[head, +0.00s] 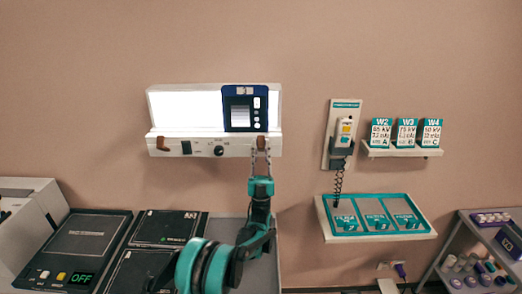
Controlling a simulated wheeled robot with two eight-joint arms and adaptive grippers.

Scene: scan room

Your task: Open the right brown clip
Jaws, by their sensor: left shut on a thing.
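A white lit viewing box (185,106) hangs on the wall, with a light ledge along its bottom. The right brown clip (261,142) sits at the right end of this ledge. The left brown clip (161,143) sits near the ledge's left end. My left gripper (261,153) reaches up from below, its two thin fingers shut on the right brown clip and partly covering it. A dark blue panel (245,108) with a grey screen stands against the right part of the box, just above and left of the right clip. My right gripper is not in view.
A black knob (219,151) and a dark switch (186,147) are on the ledge front. A handset (345,133) hangs at right, above a teal-edged tray (430,232). A shelf (402,152) holds labelled boxes. Dark cases (90,240) stand at lower left.

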